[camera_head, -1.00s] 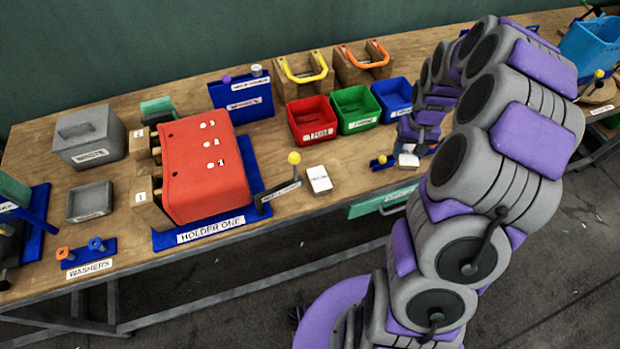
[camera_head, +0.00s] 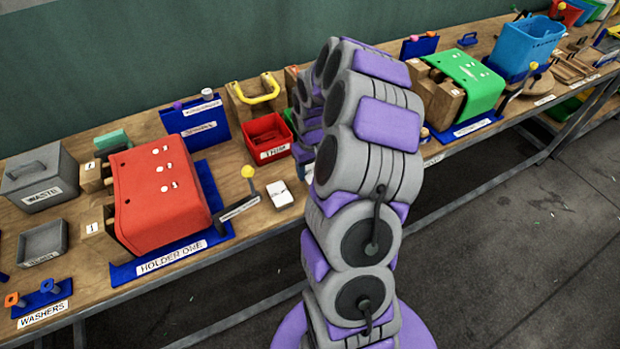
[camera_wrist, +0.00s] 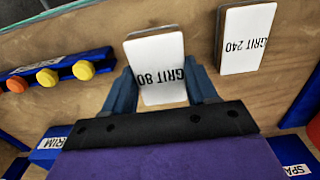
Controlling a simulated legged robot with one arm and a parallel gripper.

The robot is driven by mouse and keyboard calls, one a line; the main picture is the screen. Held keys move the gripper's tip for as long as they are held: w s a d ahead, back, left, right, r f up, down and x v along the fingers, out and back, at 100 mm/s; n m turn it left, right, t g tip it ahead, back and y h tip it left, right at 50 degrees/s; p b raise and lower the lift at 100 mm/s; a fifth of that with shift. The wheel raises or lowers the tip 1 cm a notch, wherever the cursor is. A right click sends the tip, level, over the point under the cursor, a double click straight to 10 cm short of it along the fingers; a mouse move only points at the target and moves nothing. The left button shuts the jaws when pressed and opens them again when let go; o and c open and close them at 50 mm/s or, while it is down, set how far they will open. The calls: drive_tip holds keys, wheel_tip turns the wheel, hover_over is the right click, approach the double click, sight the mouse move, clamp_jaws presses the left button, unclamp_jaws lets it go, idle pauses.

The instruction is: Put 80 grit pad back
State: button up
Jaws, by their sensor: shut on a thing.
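The 80 grit pad (camera_wrist: 157,58) is a white block with tan edges, marked "GRIT 80", which reads upside down in the wrist view. My gripper (camera_wrist: 162,80) is shut on it, with one blue finger at each side. Wood lies behind the pad; I cannot tell whether the pad touches it. A similar pad marked "GRIT 240" (camera_wrist: 247,40) is just to the right, apart from my gripper. In the head view my arm hides the gripper and the held pad.
A blue rack with orange and yellow knobs (camera_wrist: 48,77) is at left in the wrist view. In the head view, the red press (camera_head: 160,190), a yellow-knobbed lever (camera_head: 248,172), a white block (camera_head: 279,194) and a red bin (camera_head: 268,152) stand left of my arm; a green press (camera_head: 468,82) stands right.

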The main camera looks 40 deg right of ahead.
sight(311, 171)
wheel_tip(311, 171, down, 4)
drive_tip(key=shift+r+b, duration=0.25)
drive_tip(key=shift+b, duration=0.15)
drive_tip(key=shift+r, duration=0.1)
drive_tip(key=o, duration=1.1)
